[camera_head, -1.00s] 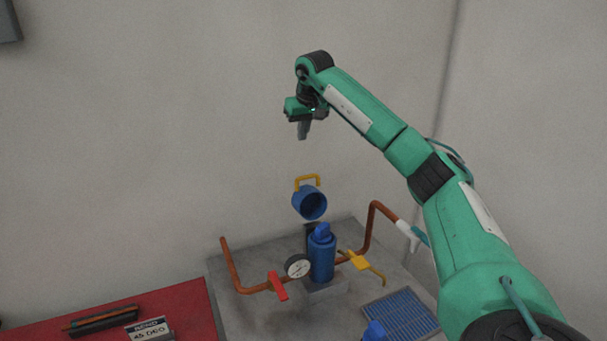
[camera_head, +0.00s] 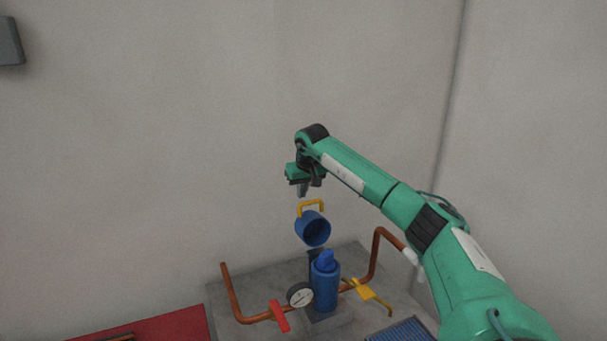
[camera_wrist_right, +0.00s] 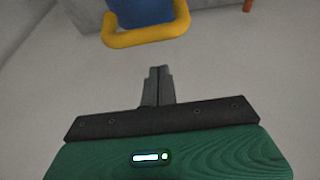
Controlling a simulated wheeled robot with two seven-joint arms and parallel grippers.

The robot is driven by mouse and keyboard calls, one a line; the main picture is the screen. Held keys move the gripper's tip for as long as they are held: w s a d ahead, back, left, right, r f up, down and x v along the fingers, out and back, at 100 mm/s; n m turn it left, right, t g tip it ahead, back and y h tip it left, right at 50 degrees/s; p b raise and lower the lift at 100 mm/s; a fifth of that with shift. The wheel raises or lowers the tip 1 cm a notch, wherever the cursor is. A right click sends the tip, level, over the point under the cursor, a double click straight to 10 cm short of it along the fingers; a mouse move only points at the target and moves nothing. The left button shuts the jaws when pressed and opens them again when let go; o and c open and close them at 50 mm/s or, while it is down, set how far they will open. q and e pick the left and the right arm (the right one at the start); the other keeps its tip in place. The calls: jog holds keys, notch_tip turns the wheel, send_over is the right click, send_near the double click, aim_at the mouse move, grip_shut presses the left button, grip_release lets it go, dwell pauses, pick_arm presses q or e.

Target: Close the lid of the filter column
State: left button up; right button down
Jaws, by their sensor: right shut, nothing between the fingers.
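The filter column's blue lid (camera_head: 313,229) stands raised and tilted open above the column, its hollow underside facing the camera. Its yellow handle (camera_head: 310,206) is on top. The blue column body (camera_head: 325,291) stands upright below, with a blue part sticking out of its top. My right gripper (camera_head: 302,192) is shut and empty, just above the handle in the head view and not touching it. In the right wrist view the shut fingers (camera_wrist_right: 158,86) point toward the handle (camera_wrist_right: 145,37), with a gap between. My left gripper is not in view.
A copper pipe (camera_head: 233,297) with a red valve handle (camera_head: 279,315) and a gauge (camera_head: 300,295) runs left of the column. A yellow valve handle (camera_head: 362,288) is at its right. A blue grate (camera_head: 403,331) lies front right.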

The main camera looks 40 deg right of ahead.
jog(key=s, duration=0.2)
jog(key=s+p, duration=0.1)
jog(key=shift+a+r, duration=0.3)
jog(key=shift+a, duration=0.05)
jog(key=shift+s+a+f, duration=0.15)
jog(key=shift+s, duration=0.1)
